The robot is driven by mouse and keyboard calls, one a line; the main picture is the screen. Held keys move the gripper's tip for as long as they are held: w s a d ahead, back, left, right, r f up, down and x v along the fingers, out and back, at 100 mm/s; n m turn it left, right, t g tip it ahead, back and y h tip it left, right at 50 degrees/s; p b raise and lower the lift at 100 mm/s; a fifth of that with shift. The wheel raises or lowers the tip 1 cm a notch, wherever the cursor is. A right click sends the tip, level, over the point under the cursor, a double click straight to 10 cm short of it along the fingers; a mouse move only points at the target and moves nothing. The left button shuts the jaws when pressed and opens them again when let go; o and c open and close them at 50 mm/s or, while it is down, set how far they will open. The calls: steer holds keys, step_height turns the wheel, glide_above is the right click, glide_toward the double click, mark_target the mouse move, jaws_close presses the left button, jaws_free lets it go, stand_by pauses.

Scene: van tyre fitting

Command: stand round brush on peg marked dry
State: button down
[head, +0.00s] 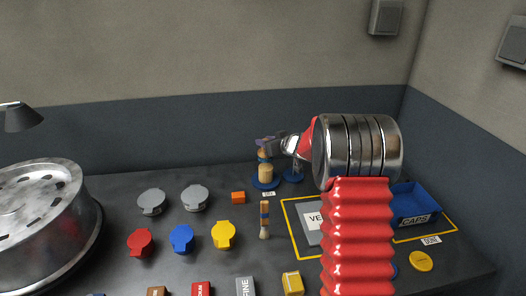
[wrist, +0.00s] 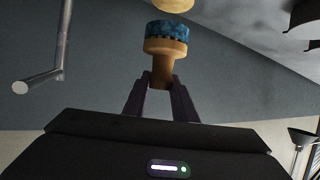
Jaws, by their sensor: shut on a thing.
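My gripper (head: 265,142) is shut on the tan handle of the round brush (wrist: 165,45), near the back of the bench in the head view. The wrist view shows its wider tan collar and a blue textured band at the far end. In the head view it is small, directly above a pale cylinder (head: 265,172) on a blue round base (head: 265,185); I cannot tell whether they touch. A white label (head: 268,194) lies in front, too small to read. A second blue base (head: 293,176) is close by on the right, partly hidden by my arm.
A brush (head: 264,220) lies on the bench in front. Grey, red, blue and yellow caps (head: 223,235) and an orange block (head: 238,198) are to the left. A blue CAPS bin (head: 415,205) is right, behind my arm.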

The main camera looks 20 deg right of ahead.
steer(key=shift+f, duration=1.8)
steer(key=shift+f, duration=0.15)
steer(key=c, duration=1.5)
jaws_free()
steer(key=shift+o, duration=0.2)
steer(key=shift+s+r, duration=0.1)
steer(key=shift+r, duration=0.1)
steer(key=v, duration=1.1)
steer(key=shift+s+r, duration=0.2)
steer(key=shift+s, duration=0.15)
steer(key=shift+d, duration=0.1)
